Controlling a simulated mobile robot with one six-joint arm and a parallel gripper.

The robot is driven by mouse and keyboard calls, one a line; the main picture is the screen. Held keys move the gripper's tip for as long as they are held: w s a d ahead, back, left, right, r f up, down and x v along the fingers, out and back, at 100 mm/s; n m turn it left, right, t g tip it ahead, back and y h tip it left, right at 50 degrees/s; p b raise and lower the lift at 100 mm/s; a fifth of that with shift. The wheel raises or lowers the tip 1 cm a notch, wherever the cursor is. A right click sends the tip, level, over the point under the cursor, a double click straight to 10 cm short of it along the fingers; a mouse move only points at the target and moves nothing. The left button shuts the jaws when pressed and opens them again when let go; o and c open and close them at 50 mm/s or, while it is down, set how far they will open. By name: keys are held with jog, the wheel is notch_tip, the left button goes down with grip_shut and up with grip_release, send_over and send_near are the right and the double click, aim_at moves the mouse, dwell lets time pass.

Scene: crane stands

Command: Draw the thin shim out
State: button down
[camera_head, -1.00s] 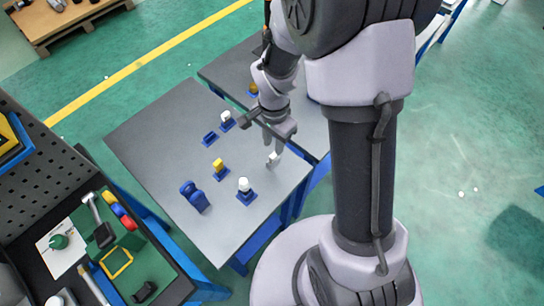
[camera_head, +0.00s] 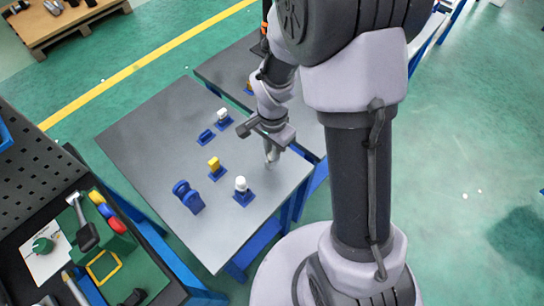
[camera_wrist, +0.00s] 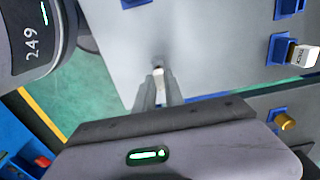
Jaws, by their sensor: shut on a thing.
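My gripper (camera_wrist: 159,90) points down over the near right part of the grey table, and it also shows in the head view (camera_head: 268,152). Its fingers are closed on a small pale strip (camera_wrist: 158,72), which looks like the thin shim. Only the strip's end shows between the fingertips. I cannot tell whether its lower end touches the table. No stand shows directly around it.
The grey table (camera_head: 150,130) bears a white-topped piece (camera_head: 241,184), a yellow piece (camera_head: 214,163), blue discs (camera_head: 188,197), a blue stand (camera_head: 206,136) and another white piece (camera_head: 222,115). A yellow knob (camera_wrist: 286,122) stands on the second table. A tool bench is at left.

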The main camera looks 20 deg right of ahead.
jog(key=shift+r, duration=0.1)
jog(key=shift+r+p, duration=2.35)
jog(key=shift+r, duration=0.75)
